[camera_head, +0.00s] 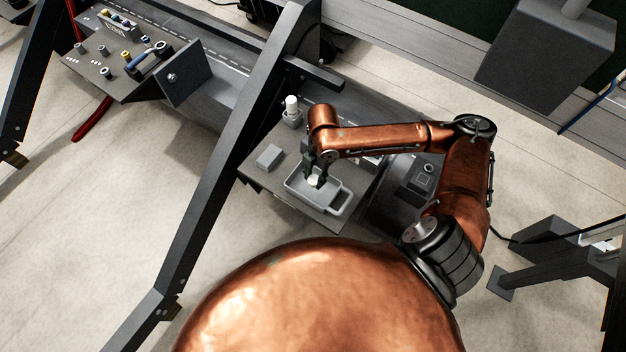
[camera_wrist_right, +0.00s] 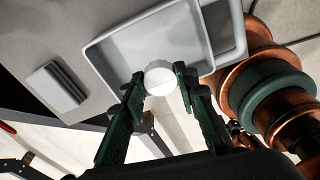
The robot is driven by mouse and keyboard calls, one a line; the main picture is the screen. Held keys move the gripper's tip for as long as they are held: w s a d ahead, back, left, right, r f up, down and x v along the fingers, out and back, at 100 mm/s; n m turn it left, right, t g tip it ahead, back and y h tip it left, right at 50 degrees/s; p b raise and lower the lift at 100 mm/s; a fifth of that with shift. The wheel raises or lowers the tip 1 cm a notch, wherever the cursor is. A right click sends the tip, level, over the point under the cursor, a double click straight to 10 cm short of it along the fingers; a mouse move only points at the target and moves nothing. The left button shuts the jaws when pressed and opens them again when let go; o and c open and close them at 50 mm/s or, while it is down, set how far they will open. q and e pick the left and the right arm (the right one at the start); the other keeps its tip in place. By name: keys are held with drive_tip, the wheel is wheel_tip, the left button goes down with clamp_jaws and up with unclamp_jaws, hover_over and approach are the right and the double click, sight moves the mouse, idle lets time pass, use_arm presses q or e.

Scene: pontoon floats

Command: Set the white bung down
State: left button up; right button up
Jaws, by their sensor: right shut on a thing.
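The white bung (camera_wrist_right: 160,80) is a round, pale piece with a scalloped edge. It sits between the green-black fingertips of my right gripper (camera_wrist_right: 158,92), which is shut on it. In the head view the right gripper (camera_head: 317,172) points down at the grey tray (camera_head: 341,203), with the bung (camera_head: 314,181) at its tips, partly hidden by the fingers. The tray also shows in the wrist view (camera_wrist_right: 108,50), behind the bung. I cannot tell whether the bung touches the tray floor. My left gripper is not in view.
A small grey block (camera_head: 269,156) lies on the table (camera_head: 262,181) left of the tray. A white-topped cylinder (camera_head: 291,106) stands behind them on a grey base. A dark slanted beam (camera_head: 222,178) passes close to the table's left side. A panel with knobs (camera_head: 118,55) is further left.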

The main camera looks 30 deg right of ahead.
sight(314, 180)
drive_tip(key=shift+w+d+f, duration=0.1)
drive_tip(key=shift+w+f, duration=0.25)
drive_tip(key=shift+f, duration=0.05)
drive_tip(key=f, duration=0.2)
drive_tip(key=f+b, duration=0.1)
drive_tip(key=shift+w+d+f, duration=0.15)
drive_tip(key=shift+w+f, duration=0.05)
drive_tip(key=shift+f, duration=0.15)
drive_tip(key=shift+r, duration=0.1)
drive_tip(key=o, duration=0.9)
drive_tip(key=shift+o, duration=0.2)
